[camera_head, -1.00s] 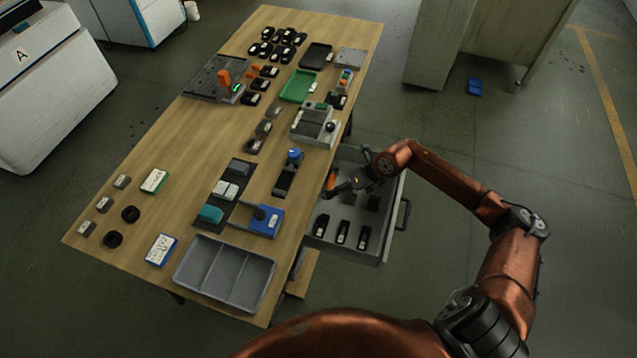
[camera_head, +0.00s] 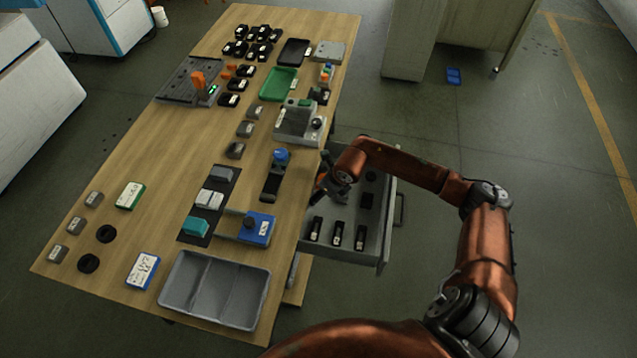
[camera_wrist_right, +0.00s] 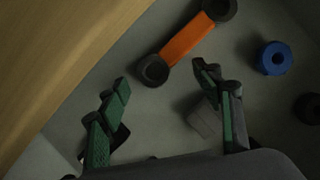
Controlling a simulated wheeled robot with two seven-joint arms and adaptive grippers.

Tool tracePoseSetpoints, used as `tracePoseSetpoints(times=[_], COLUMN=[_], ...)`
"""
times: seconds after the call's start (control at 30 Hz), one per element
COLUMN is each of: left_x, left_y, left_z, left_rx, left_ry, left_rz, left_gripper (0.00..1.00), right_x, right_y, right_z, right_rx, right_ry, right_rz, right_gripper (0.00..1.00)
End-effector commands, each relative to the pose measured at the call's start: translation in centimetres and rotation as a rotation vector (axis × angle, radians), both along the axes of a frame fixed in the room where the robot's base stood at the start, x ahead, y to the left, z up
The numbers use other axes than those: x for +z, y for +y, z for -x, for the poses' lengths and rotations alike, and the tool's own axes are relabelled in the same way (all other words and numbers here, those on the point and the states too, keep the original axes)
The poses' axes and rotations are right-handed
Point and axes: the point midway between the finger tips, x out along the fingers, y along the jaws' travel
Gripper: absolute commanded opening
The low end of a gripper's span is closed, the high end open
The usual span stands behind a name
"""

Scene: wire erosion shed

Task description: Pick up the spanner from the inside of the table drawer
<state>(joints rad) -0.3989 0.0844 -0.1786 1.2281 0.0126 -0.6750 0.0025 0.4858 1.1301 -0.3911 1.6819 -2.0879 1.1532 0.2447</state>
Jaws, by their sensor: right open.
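The spanner (camera_wrist_right: 188,38) has an orange handle and dark ring-shaped ends. It lies in the open table drawer (camera_head: 350,257), slanting near the drawer's table-side edge. In the head view it is mostly hidden by my right arm and gripper. My right gripper (camera_wrist_right: 160,78) is over the drawer, open and empty, with its green-padded fingers apart. In the right wrist view the spanner's lower ring end shows between and just ahead of the fingertips. I cannot tell the remaining height. My left gripper is not in view.
The drawer also holds a blue ring (camera_wrist_right: 273,58), a dark round piece (camera_wrist_right: 309,106) and several black items. The wooden tabletop (camera_head: 150,170) borders the drawer closely on the left. A grey compartment tray (camera_head: 214,290) stands on the table. Floor right of the drawer is clear.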

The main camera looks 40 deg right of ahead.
Motion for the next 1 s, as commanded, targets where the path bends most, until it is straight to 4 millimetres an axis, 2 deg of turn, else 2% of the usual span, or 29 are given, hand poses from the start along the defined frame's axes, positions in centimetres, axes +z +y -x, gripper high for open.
tracePoseSetpoints(times=[0.33, 1.0], left_x=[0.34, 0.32], left_y=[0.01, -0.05], left_z=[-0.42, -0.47], left_rx=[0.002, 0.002], left_ry=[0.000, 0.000], left_rz=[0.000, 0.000], left_gripper=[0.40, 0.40], right_x=[-0.40, -0.39], right_y=[0.00, 0.01], right_z=[-0.22, -0.25], right_rx=[0.000, 0.000], right_ry=[-0.001, -0.001], right_rz=[0.001, 0.001], right_gripper=[0.59, 0.13])
